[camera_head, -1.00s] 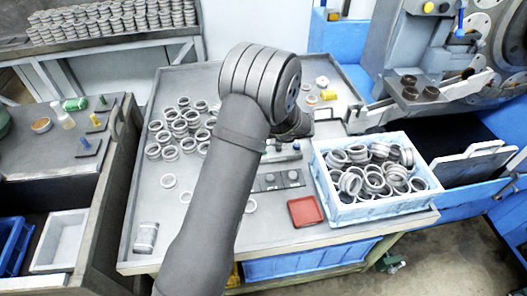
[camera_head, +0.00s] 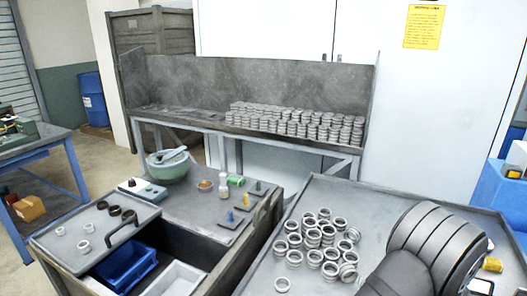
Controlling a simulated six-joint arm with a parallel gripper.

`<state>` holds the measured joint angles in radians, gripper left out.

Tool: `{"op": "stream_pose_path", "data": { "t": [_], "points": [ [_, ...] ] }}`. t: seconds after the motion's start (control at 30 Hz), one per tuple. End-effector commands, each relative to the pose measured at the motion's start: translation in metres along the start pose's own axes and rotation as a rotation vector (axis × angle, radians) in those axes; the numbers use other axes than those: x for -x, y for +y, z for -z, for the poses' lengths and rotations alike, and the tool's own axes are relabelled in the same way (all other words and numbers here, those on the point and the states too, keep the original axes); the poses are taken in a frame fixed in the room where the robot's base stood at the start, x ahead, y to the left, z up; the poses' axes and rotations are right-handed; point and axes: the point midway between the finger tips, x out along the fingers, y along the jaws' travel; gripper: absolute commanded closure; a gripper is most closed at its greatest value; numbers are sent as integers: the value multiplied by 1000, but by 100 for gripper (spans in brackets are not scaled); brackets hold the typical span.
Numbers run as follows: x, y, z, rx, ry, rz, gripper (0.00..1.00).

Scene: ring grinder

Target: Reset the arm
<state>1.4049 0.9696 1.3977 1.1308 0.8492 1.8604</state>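My arm shows only as its thick grey elbow at the lower right of the head view, over the work table (camera_head: 322,195). My gripper is out of the picture, so its fingers and anything in them cannot be seen. Several loose metal rings (camera_head: 320,238) lie in a cluster on the table, left of my arm. Stacked rings (camera_head: 295,122) stand in rows on the back bench (camera_head: 190,124).
A side bench (camera_head: 190,205) on the left carries a green bowl (camera_head: 168,166) and small bottles. Below it are a blue bin (camera_head: 125,265) and a white bin (camera_head: 178,280). A blue barrel (camera_head: 93,100) stands far left. A yellow sign (camera_head: 424,27) hangs on the wall.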

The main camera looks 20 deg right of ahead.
Motion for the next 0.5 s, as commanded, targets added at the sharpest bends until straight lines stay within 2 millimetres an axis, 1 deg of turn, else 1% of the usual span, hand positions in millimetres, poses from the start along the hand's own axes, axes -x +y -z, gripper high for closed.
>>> {"op": "stream_pose_path", "data": {
  "t": [0.03,0.2,0.3,0.5],
  "points": [
    [7,5,-5,3,-2,0,100],
    [24,18,-18,1,0,0,100],
    [30,22,-22,1,1,0,100],
    [32,24,-22,0,3,-1,100]
  ]
}}
